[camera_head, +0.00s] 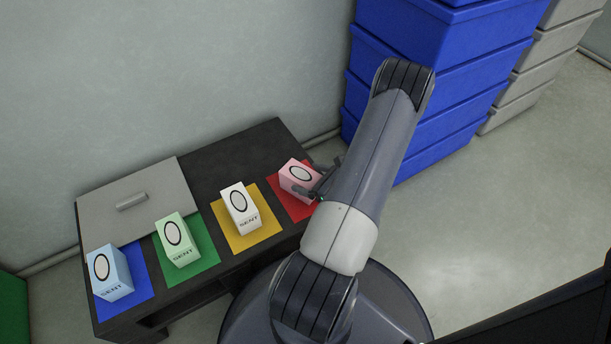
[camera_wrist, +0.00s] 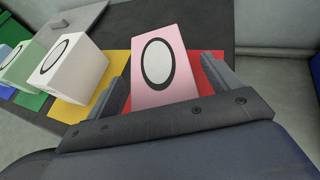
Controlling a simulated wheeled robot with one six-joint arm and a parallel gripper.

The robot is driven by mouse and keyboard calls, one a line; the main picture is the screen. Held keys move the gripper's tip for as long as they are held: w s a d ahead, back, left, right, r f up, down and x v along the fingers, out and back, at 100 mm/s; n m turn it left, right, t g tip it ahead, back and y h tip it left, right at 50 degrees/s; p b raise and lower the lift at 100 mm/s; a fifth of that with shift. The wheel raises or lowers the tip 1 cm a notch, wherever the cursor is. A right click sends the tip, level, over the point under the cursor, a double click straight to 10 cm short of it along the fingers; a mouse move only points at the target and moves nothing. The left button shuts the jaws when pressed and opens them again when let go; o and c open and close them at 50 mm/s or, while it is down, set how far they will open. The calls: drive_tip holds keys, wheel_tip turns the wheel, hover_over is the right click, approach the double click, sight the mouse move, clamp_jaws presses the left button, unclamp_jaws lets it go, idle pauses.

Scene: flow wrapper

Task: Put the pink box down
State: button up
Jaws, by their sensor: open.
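The pink box (camera_head: 298,177) stands on the red square (camera_head: 285,194) at the right end of the dark table. It has a black oval ring on a white patch. In the wrist view the pink box (camera_wrist: 163,68) is between the two fingers of my gripper (camera_wrist: 160,92), which are apart, with a gap visible on the right side. My gripper (camera_head: 318,184) is open around the box in the head view. The red square (camera_wrist: 207,70) shows beside the box in the wrist view. The box's lower part is partly hidden by my gripper.
A white box (camera_head: 240,208) stands on a yellow square, a green box (camera_head: 177,241) on a green square, and a light blue box (camera_head: 110,273) on a blue square. A grey panel with a handle (camera_head: 131,202) lies behind them. Stacked blue crates (camera_head: 440,40) stand at the right.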

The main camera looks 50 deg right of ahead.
drive_tip(key=p+v, duration=0.2)
drive_tip(key=v, duration=0.8)
drive_tip(key=shift+c, duration=0.4)
idle(1.9)
